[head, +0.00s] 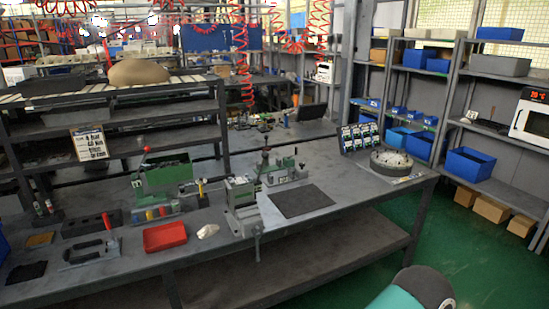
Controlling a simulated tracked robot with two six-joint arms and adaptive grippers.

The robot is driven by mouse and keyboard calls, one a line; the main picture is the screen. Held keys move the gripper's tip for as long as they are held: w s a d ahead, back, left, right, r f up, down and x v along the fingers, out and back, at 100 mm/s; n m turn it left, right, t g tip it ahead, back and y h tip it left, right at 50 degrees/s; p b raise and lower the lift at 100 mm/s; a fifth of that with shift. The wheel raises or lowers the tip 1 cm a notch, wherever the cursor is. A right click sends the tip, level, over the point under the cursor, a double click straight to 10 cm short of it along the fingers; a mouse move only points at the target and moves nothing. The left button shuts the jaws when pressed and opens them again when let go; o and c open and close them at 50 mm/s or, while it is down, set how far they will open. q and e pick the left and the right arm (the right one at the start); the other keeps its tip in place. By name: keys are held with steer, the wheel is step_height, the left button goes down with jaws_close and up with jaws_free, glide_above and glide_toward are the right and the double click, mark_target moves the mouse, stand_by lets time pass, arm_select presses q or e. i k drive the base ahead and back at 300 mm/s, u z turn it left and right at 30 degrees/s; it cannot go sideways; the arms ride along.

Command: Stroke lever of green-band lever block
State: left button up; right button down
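I cannot make out for sure which thing is the green-band lever block. A green press-like device (165,176) stands on the grey workbench (345,200), left of the middle, with a thin lever topped by a red knob (147,149) rising at its left. A smaller grey-green device with upright handles (284,169) stands further right and back. No green band is clear at this size. Neither of my grippers is in view. A rounded teal and dark grey part of my own arm shows at the bottom right, away from both devices.
A grey vise (242,206) stands at the bench's front edge, between the two devices. A red tray (165,237), a clamp (90,253) and a dark mat (301,201) lie near the front. A round grey part (391,162) sits at the right end. Blue-bin shelves stand behind right.

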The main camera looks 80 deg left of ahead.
mark_target(265, 154)
steer(key=z, duration=1.15)
steer(key=i, duration=0.15)
steer(key=u, duration=2.5)
steer(key=i, duration=0.2)
steer(key=u, duration=2)
steer(key=k, duration=0.6)
steer(key=u, duration=0.3)
steer(key=i, duration=1.65)
steer(key=z, duration=0.35)
